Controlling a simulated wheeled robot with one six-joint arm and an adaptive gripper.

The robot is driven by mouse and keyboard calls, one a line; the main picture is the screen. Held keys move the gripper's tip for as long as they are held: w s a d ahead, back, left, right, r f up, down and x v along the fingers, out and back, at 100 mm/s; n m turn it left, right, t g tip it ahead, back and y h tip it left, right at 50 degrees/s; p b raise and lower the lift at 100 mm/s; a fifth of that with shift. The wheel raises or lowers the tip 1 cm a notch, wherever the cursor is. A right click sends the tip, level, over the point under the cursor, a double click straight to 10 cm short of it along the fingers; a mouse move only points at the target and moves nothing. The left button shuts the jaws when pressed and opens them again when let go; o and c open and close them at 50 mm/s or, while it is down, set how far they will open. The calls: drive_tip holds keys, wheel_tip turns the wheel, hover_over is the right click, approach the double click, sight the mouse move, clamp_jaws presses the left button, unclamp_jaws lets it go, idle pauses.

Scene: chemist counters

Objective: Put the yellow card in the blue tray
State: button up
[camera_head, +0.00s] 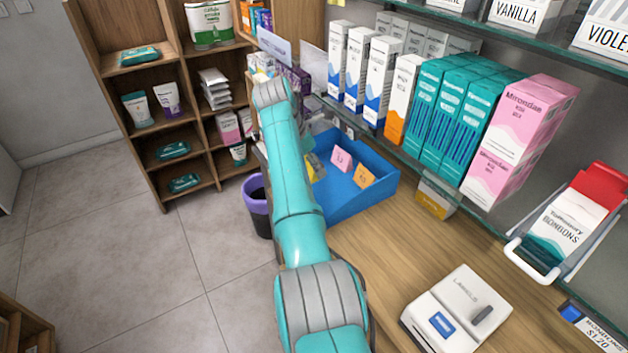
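The blue tray (372,203) sits on the wooden counter, right of my arm, which hides its left part. A yellow card (316,167) shows just right of my arm, at the tray's left side. It is partly hidden, and I cannot tell whether it rests in the tray or is held. A pink card (341,159) and an orange card (363,176) stand tilted inside the tray. My arm reaches up and away past the tray. My gripper cannot be made out; the arm hides that area.
A glass shelf with several boxes (450,115) overhangs the counter at right. A white label box (458,308) and a bonbons holder (560,235) are at front right. A purple-rimmed bin (257,207) stands left of the counter. Wooden shelves (160,170) are behind; floor at left is clear.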

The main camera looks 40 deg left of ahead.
drive_tip(key=shift+f, duration=3.3)
drive_tip(key=shift+f, duration=0.15)
drive_tip(key=o, duration=0.7)
drive_tip(key=shift+o, duration=0.2)
drive_tip(key=v, duration=1.2)
